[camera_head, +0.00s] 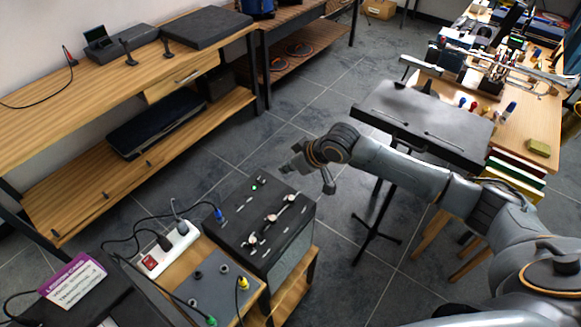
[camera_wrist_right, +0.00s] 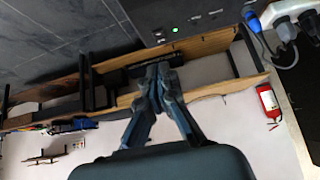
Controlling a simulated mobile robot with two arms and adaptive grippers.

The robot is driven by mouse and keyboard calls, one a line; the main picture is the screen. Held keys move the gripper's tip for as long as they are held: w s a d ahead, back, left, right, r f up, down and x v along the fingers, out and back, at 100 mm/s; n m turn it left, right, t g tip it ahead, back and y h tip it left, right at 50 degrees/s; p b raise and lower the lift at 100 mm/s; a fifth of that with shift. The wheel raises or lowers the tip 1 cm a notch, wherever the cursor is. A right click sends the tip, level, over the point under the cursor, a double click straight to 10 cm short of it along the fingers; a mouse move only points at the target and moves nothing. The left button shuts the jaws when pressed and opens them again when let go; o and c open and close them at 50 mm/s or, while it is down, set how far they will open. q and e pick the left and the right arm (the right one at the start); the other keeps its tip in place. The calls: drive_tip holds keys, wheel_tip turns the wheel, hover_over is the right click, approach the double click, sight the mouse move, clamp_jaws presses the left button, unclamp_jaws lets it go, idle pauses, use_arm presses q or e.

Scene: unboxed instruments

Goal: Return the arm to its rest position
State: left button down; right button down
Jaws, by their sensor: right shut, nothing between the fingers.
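My right arm (camera_head: 405,168) reaches in from the right in the head view. Its gripper (camera_head: 305,172) is near the far right corner of a black instrument box (camera_head: 258,222) and appears to be above it. In the right wrist view the gripper's fingers (camera_wrist_right: 158,72) come together at the tips with nothing between them. The box's dark panel with a lit green light (camera_wrist_right: 176,29) shows beyond the fingertips. My left gripper is in neither view.
A black folding stand (camera_head: 420,118) is under and behind my right arm. A cluttered wooden table (camera_head: 540,125) is at the right. A wooden shelf bench (camera_head: 130,85) lines the left. A white power strip (camera_head: 172,249) with cables is beside the box. Grey floor (camera_head: 290,115) lies open between them.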

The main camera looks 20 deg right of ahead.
drive_tip(key=shift+s+d+r, duration=0.25)
drive_tip(key=shift+s+r, duration=0.15)
drive_tip(key=shift+s, duration=0.05)
